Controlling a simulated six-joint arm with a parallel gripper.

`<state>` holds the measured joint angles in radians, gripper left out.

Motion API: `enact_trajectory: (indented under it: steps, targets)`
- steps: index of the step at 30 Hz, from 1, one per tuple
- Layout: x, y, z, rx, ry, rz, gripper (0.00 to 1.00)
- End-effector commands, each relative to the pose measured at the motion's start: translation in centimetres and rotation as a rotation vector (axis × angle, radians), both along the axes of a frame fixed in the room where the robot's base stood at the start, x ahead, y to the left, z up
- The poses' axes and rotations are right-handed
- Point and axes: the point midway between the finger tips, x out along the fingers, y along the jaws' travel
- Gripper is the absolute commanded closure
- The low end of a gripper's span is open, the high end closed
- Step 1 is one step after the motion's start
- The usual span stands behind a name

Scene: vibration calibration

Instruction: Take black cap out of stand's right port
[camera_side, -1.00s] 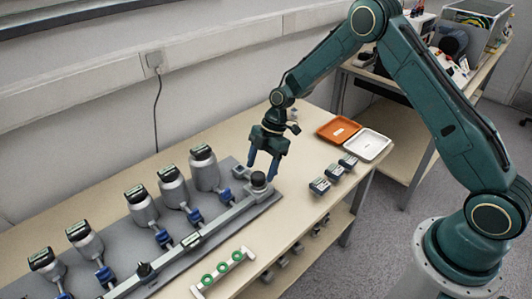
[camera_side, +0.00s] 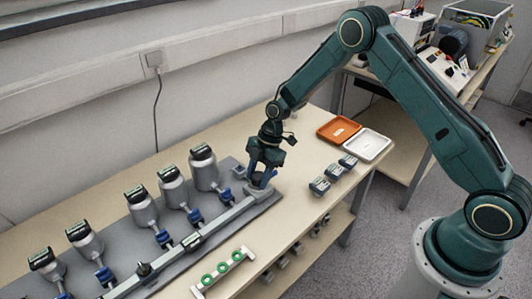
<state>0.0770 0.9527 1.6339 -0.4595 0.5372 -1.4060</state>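The stand (camera_side: 222,217) is a long grey rail on a grey base plate, running from lower left to the right end of the plate. The black cap (camera_side: 259,183) is at the rail's right end, in the right port, and is now mostly hidden by my gripper. My gripper (camera_side: 261,184) points down over this end, with its blue fingers on either side of the cap. The view is too small to tell whether the fingers touch the cap or have closed on it.
Several grey bottles with dark tops (camera_side: 203,166) stand behind the rail, with blue valves in front. A rack with green rings (camera_side: 222,268) lies in front. Small grey blocks (camera_side: 333,173), an orange tray (camera_side: 338,129) and a white tray (camera_side: 367,145) are to the right.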

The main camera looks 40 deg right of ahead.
Motion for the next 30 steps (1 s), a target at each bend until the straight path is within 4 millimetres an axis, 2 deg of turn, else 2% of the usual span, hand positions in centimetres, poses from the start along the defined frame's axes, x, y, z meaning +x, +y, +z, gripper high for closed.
enact_trajectory:
  steps: [1,3,4,17,23,30]
  targets:
    - [0.0,0.0,0.0,0.0,0.0,0.0,0.69]
    - [0.0,0.0,0.0,0.0,0.0,0.0,0.83]
    - [0.0,0.0,0.0,0.0,0.0,0.0,0.85]
    - [0.0,0.0,0.6,0.0,-0.001,0.001,0.86]
    - [0.1,0.0,2.3,0.001,-0.003,0.001,0.86]
    - [0.1,0.0,6.4,0.0,-0.005,0.0,0.86]
